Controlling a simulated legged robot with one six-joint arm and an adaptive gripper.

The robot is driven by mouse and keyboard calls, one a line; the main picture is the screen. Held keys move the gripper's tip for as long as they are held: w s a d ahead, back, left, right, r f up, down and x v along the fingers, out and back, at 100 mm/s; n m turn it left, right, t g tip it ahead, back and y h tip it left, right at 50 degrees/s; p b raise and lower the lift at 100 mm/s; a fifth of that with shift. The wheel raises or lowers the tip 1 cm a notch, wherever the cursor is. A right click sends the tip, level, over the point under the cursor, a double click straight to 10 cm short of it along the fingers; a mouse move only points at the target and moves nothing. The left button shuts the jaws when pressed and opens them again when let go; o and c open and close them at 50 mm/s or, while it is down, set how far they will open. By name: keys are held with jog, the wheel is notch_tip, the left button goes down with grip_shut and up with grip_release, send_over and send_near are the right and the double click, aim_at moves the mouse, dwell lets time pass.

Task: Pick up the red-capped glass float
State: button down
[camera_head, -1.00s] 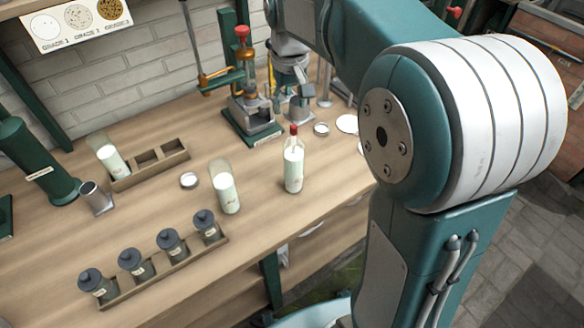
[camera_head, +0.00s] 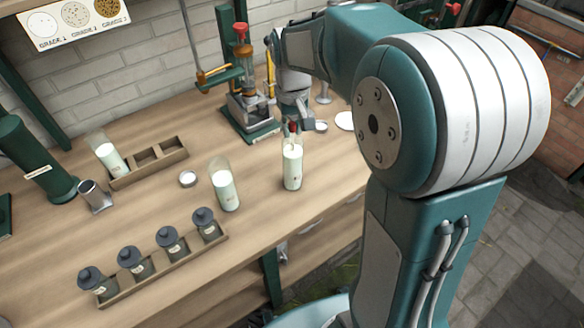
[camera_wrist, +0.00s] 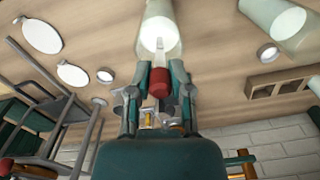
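The red-capped glass float (camera_wrist: 160,82) stands in a clear glass cylinder (camera_head: 292,168) of white liquid on the wooden bench. Its red cap and thin stem stick out above the cylinder's rim. In the wrist view the glass cylinder (camera_wrist: 159,30) is straight ahead, beyond the cap. My gripper (camera_wrist: 160,78) is over the cylinder, with one finger on each side of the red cap. The fingers look open, with little room between them and the cap. In the head view my gripper (camera_head: 291,128) partly hides the cap.
A second glass of white liquid (camera_head: 224,187) stands to the left. A green stand with a red knob (camera_head: 248,95) is behind. A wooden rack (camera_head: 150,160) and a tray of lidded jars (camera_head: 165,265) are farther left. Small round dishes lie nearby.

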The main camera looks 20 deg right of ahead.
jog(key=shift+r, duration=0.1)
dwell(0.3)
notch_tip(320, 180, up, 18)
dwell(0.6)
